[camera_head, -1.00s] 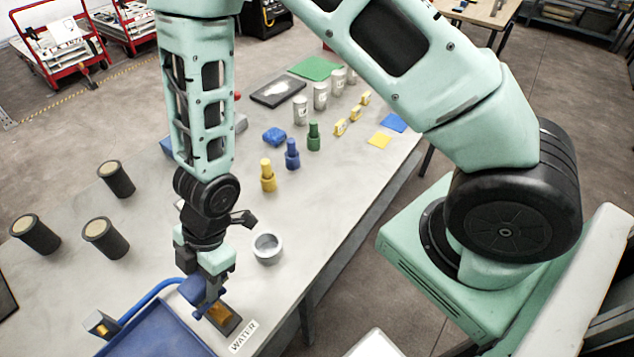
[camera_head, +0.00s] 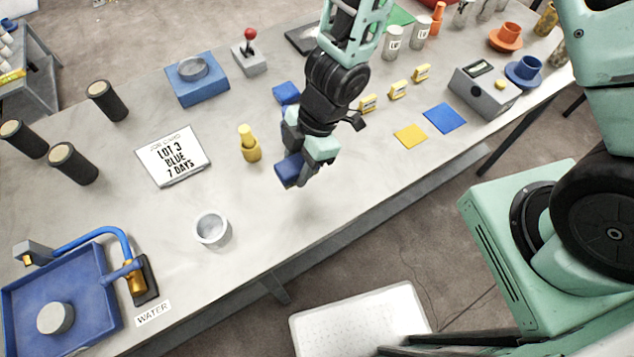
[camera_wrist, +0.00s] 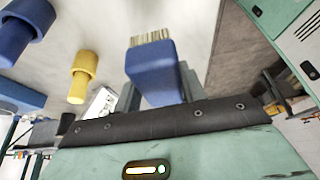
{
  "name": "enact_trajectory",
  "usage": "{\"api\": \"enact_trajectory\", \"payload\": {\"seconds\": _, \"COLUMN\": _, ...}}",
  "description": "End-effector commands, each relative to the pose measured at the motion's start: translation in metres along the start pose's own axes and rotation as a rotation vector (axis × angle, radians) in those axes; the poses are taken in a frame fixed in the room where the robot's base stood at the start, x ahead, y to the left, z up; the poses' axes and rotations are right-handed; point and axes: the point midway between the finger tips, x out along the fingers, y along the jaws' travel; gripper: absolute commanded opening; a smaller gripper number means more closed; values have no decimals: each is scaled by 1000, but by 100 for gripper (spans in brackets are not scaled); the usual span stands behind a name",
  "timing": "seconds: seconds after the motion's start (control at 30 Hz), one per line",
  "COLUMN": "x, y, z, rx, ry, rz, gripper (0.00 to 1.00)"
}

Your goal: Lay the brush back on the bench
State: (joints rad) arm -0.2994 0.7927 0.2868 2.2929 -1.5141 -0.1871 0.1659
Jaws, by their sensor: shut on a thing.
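My gripper (camera_head: 300,170) is shut on the brush, a blue block (camera_head: 287,168) with pale bristles. In the wrist view the brush (camera_wrist: 153,72) sits between my fingers, its bristles pointing away from the palm. In the head view I hold it over the middle of the grey bench (camera_head: 270,205), near its front edge. It looks raised above the top, but the height is hard to judge. My wrist hides part of the bench behind it.
A yellow peg (camera_head: 250,147) stands left of my gripper; it also shows in the wrist view (camera_wrist: 83,72). A grey cup (camera_head: 212,228), a sign (camera_head: 173,157) and a blue tray (camera_head: 100,315) lie left. Bench between cup and brush is clear.

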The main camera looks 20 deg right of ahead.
Motion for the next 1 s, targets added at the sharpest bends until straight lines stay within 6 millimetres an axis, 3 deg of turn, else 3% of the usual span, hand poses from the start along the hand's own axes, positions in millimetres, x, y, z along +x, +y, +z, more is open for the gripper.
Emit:
{"api": "enact_trajectory", "payload": {"seconds": 0.2, "x": 43, "y": -1, "z": 18, "rx": 0, "ry": -1, "rz": -4, "gripper": 22}}
{"api": "enact_trajectory", "payload": {"seconds": 0.6, "x": 82, "y": -1, "z": 34, "rx": -1, "ry": -1, "rz": -4, "gripper": 22}}
{"api": "enact_trajectory", "payload": {"seconds": 1.0, "x": 89, "y": 0, "z": 37, "rx": -1, "ry": 0, "rz": 0, "gripper": 22}}
